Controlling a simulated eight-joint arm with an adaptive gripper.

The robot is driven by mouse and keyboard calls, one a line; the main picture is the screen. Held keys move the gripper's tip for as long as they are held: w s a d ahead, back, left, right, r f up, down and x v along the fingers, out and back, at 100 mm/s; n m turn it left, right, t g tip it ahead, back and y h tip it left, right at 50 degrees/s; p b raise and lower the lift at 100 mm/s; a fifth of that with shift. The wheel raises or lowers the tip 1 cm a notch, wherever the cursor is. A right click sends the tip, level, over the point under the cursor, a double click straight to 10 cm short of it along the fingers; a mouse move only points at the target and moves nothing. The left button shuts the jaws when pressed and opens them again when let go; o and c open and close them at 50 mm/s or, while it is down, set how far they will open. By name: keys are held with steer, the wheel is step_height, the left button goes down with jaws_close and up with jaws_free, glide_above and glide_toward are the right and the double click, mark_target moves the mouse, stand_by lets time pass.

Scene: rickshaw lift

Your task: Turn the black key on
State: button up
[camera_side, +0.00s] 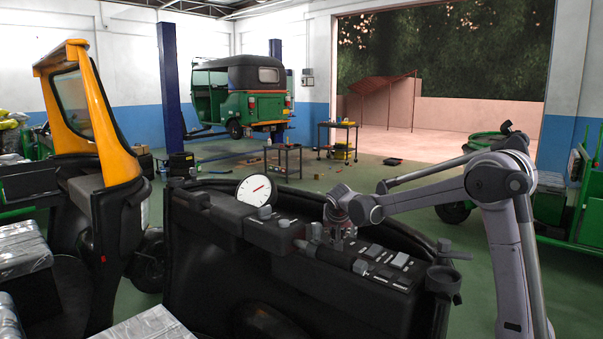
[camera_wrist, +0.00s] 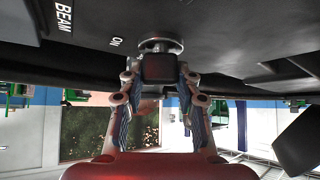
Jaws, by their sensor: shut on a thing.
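The black key (camera_wrist: 160,68) sits in a round metal lock (camera_wrist: 160,45) on the black dashboard panel in the wrist view. My gripper (camera_wrist: 160,80) is shut on the key's dark block-like head, one finger on each side of it. White "ON" lettering (camera_wrist: 117,42) is printed on the panel left of the lock. In the side view my gripper (camera_side: 338,232) reaches down onto the black dashboard (camera_side: 295,262) from the right. The key is too small and covered to make out there.
A round white gauge (camera_side: 256,190) stands up from the dashboard. A green rickshaw (camera_side: 245,95) is raised in the background.

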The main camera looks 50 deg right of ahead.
steer(key=shift+m+g, duration=0.3)
steer(key=shift+m, duration=0.2)
steer(key=o, duration=1.2)
steer(key=v, duration=1.2)
steer(key=shift+a+f, duration=0.15)
steer(key=shift+a, duration=0.1)
steer(key=shift+a, duration=0.1)
